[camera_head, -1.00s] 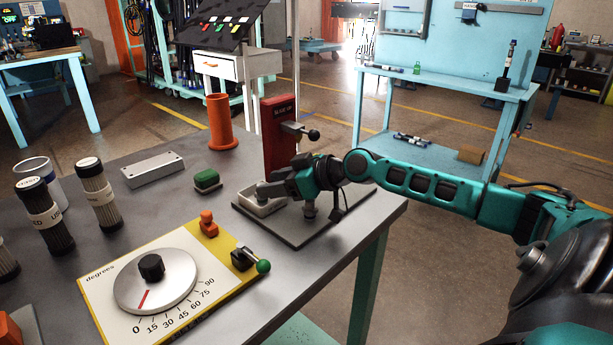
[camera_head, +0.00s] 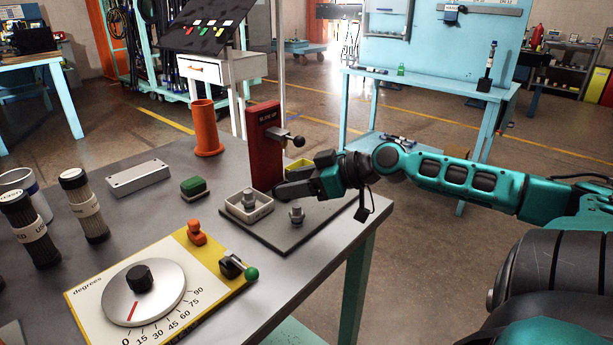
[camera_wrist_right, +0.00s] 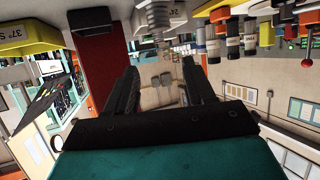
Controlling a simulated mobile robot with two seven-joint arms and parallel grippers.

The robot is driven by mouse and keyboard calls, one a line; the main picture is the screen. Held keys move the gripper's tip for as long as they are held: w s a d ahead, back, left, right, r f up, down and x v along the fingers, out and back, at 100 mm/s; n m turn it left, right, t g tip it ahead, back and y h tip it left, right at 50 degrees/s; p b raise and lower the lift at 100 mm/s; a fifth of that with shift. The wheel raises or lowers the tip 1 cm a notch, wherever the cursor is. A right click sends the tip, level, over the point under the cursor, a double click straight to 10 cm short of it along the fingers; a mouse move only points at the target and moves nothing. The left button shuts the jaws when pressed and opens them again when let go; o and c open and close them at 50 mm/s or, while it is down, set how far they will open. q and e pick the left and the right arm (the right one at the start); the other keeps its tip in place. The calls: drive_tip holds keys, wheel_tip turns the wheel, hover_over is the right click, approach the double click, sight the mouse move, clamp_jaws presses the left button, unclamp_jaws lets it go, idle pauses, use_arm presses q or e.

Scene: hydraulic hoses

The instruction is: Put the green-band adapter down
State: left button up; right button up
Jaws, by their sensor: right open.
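A grey metal adapter (camera_head: 248,199) stands upright in a small white tray (camera_head: 237,211) on the dark plate near the bench's right edge. I cannot make out a green band on it. A second metal fitting (camera_head: 296,214) stands on the plate to the right of the tray. My right gripper (camera_head: 282,190) is just right of and behind the tray, apart from the adapter, with its fingers pointing left. In the right wrist view its two fingers (camera_wrist_right: 160,80) are apart with nothing held between them. A threaded metal fitting (camera_wrist_right: 157,18) shows beyond them. My left gripper is out of view.
A red post (camera_head: 265,145) with a black-knobbed lever stands behind the plate, near a yellow tray (camera_head: 299,164). A green-topped block (camera_head: 193,187), an orange cup (camera_head: 208,130) and a degree dial (camera_head: 143,291) are to the left. Clear bench surface lies between them.

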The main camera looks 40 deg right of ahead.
drive_tip(key=shift+s+d+r, duration=0.2)
drive_tip(key=shift+s+r, duration=0.1)
drive_tip(key=shift+s, duration=0.15)
use_arm(q)
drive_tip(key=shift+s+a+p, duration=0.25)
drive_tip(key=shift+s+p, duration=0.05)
drive_tip(key=shift+p, duration=0.1)
use_arm(e)
drive_tip(key=shift+s+d+r, duration=0.2)
drive_tip(key=shift+s+d, duration=0.15)
drive_tip(key=shift+s, duration=0.2)
